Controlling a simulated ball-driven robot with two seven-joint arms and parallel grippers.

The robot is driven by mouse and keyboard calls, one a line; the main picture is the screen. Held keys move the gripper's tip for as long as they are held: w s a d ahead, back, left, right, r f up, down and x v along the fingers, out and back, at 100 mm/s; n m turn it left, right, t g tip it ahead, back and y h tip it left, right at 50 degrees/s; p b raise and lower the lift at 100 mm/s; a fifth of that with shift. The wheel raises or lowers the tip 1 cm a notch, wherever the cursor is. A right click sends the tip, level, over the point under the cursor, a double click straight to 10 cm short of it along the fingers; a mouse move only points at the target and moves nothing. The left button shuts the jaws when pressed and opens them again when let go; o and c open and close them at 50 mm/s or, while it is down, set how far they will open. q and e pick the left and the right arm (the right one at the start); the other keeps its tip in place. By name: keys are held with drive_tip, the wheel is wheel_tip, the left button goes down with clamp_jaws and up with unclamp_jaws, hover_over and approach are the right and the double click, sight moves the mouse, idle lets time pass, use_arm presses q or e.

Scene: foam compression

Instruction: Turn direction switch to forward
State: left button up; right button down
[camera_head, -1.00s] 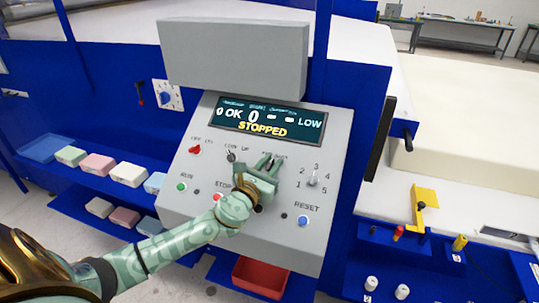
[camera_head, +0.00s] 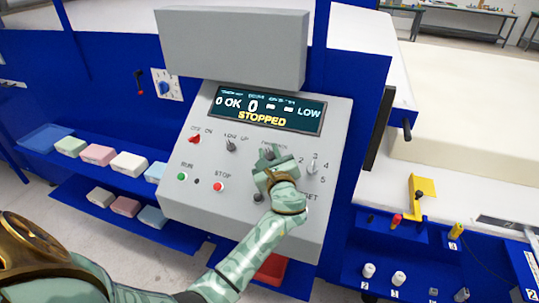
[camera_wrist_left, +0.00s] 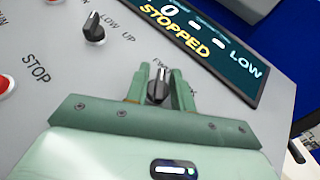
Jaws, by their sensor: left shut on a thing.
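The direction switch is a small dark knob (camera_wrist_left: 158,86) on the sloped grey control panel (camera_head: 200,207), with a partly covered label starting "FW" above it in the left wrist view. My left gripper (camera_head: 268,155) is at the panel below the display, its fingers on both sides of the knob. In the left wrist view the gripper (camera_wrist_left: 160,88) is shut on the knob. My right gripper is not in view.
The display (camera_head: 265,110) reads "STOPPED". A LOW/UP knob (camera_head: 231,146), a red OFF/ON switch (camera_head: 195,139), a green RUN button (camera_head: 182,177), a red STOP button (camera_head: 218,187) and a numbered selector (camera_head: 312,168) surround the gripper. Foam blocks (camera_head: 98,154) lie on the left shelf.

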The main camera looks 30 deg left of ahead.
use_arm(q)
drive_tip(key=shift+r+n+g+y, duration=0.15)
drive_tip(key=shift+n+g+y, duration=0.25)
drive_tip(key=shift+n+g, duration=0.15)
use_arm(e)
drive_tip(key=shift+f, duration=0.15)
use_arm(q)
drive_tip(key=o, duration=0.7)
drive_tip(key=shift+c, duration=0.2)
